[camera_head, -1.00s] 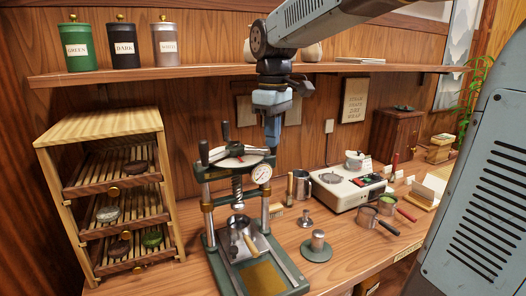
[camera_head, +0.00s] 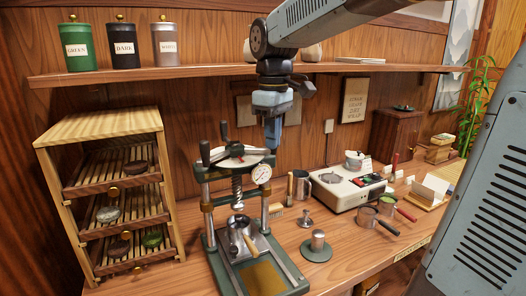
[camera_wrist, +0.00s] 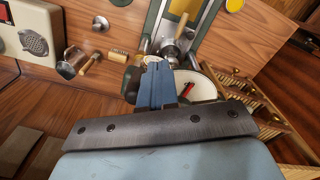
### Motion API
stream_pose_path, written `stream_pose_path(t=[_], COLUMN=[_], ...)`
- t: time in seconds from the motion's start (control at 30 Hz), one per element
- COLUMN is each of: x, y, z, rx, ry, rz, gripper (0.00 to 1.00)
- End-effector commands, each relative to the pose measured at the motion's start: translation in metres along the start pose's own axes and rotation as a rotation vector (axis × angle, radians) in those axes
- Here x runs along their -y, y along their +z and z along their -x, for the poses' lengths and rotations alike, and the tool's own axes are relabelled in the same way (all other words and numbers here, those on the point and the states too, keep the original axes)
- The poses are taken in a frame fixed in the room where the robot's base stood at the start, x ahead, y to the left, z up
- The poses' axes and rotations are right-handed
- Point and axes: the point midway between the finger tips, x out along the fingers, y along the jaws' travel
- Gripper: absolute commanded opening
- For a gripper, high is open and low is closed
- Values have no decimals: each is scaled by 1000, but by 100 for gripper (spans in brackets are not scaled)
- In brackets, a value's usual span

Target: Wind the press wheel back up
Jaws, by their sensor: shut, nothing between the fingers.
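The press (camera_head: 208,218) stands upright on the counter with a dark green frame and base. Its wheel (camera_head: 237,156) lies flat on top, with a pale face, a red mark and dark upright handles. A screw (camera_head: 237,190) runs down from it, and a round gauge (camera_head: 262,173) sits at its right. A metal pot with a handle (camera_head: 241,228) stands under the screw. My gripper (camera_head: 273,146) points down at the wheel's right rear edge, shut and empty. In the wrist view my shut fingers (camera_wrist: 157,84) lie beside the wheel (camera_wrist: 204,84); contact cannot be told.
A drying rack (camera_head: 100,118) with tea cakes stands left of the press. A shelf (camera_head: 190,72) with labelled canisters (camera_head: 122,46) runs above. A white hot plate (camera_head: 347,188), a steel pitcher (camera_head: 300,185) and pans (camera_head: 375,218) occupy the counter's right.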

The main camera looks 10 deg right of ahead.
Motion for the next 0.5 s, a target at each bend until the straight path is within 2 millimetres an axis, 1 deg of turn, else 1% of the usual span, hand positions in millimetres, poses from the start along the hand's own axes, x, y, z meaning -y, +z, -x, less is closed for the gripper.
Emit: stream_pose_path(t=[0.2, 0.5], x=[3, 4], y=[1, 1], z=[2, 26], rx=[0, 0], ry=[0, 0], rz=[1, 1], gripper=[0, 0])
